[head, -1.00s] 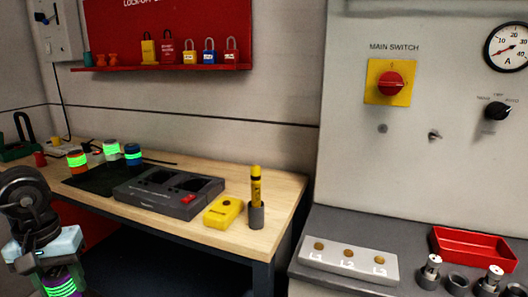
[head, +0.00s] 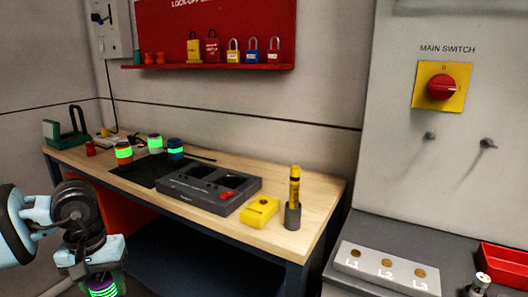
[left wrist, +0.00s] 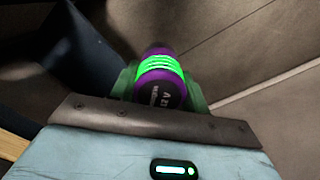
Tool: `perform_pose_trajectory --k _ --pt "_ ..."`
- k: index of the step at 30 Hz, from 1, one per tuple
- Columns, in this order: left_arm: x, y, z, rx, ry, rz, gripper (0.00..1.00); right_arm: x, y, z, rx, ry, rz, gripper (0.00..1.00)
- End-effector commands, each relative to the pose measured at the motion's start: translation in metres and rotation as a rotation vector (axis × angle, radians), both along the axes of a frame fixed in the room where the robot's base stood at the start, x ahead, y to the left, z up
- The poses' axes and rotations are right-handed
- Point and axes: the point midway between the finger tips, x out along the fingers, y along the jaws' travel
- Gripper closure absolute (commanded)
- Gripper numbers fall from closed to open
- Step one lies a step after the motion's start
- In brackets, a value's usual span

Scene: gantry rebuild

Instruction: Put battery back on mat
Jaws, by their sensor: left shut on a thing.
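My left gripper (head: 103,279) is at the lower left of the head view, in front of the bench and below its top. It is shut on a purple battery (head: 104,290) with glowing green bands, whose lower end is cut off by the picture edge. In the left wrist view the purple battery (left wrist: 160,80) shows between the green fingers. The dark mat (head: 148,173) lies on the left part of the bench top. An orange battery (head: 123,154), a white one (head: 155,144) and a blue one (head: 175,149) stand upright at its back. My right gripper is not in view.
A dark grey charger (head: 195,191) sits right of the mat, then a yellow device (head: 260,211) and a pen-like tester in a holder (head: 294,200). The bench's front edge (head: 190,223) lies between my left gripper and the mat. The mat's front part is clear.

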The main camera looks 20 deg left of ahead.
Motion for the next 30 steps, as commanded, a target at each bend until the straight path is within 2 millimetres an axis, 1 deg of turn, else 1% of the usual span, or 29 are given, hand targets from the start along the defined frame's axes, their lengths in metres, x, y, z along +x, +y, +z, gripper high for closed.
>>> perform_pose_trajectory --k 6,8,11,17,21,26,27,30 --pt "0.001 -0.010 -0.009 0.000 -0.006 -0.008 0.88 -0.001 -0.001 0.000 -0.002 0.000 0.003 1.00" --pt "0.001 -0.015 -0.014 -0.001 -0.007 -0.015 0.88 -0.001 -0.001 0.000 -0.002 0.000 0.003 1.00" --pt "0.004 -0.029 -0.023 -0.003 -0.008 -0.037 0.88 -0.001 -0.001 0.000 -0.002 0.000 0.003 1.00" --pt "0.016 -0.072 -0.038 -0.004 -0.010 -0.122 0.88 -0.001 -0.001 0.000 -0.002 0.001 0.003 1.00" --pt "0.028 -0.109 -0.042 -0.002 -0.011 -0.210 0.88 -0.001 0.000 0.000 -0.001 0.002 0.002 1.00" --pt "0.042 -0.156 -0.038 0.000 -0.010 -0.336 0.88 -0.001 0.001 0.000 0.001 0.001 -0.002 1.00" --pt "0.046 -0.168 -0.036 -0.001 -0.012 -0.371 0.88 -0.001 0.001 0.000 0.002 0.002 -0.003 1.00" --pt "0.053 -0.196 -0.029 0.001 -0.010 -0.458 0.88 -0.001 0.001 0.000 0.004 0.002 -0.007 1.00"
